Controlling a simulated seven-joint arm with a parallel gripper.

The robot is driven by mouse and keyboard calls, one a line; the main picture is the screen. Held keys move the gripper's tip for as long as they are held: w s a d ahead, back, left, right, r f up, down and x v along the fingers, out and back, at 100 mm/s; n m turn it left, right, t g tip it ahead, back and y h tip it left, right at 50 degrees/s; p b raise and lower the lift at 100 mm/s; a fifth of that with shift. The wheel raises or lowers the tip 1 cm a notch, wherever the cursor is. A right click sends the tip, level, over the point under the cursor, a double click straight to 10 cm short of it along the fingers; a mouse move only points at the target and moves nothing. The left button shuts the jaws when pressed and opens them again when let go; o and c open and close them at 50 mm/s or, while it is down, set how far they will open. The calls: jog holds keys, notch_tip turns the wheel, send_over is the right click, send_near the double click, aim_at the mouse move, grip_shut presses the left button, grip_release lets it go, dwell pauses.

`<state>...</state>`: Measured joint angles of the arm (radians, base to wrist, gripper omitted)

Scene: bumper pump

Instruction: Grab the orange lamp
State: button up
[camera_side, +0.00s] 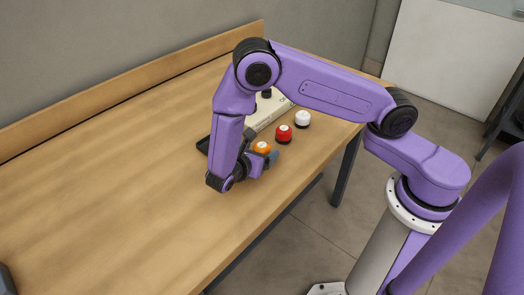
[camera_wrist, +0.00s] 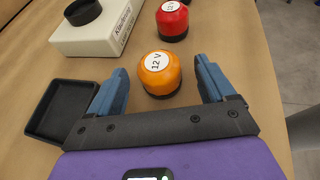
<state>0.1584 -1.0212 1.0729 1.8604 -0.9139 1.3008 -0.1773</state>
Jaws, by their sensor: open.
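The orange lamp (camera_wrist: 160,73) is a rounded orange cap with a white "12 V" label on top and a dark base. It stands upright on the wooden table, and in the side view the lamp (camera_side: 262,147) shows just beside my gripper. My gripper (camera_wrist: 163,78) is open, with its two blue fingers apart. In the wrist view the lamp appears between the fingertips, toward their far end, with a gap on either side. In the side view my gripper (camera_side: 266,160) is low over the table, and its wrist hides part of the surroundings.
A red lamp (camera_wrist: 172,20) stands behind the orange one, and a white lamp (camera_side: 303,119) stands beyond it. A cream box (camera_wrist: 98,28) with a black round top part lies to the left. A black tray (camera_wrist: 68,110) sits by the left finger. The table's left side (camera_side: 100,190) is clear.

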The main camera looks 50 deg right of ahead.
aim_at(262, 147)
jog(key=shift+x, duration=2.3)
jog(key=shift+r, duration=0.2)
jog(key=c, duration=1.1)
jog(key=shift+r, duration=0.1)
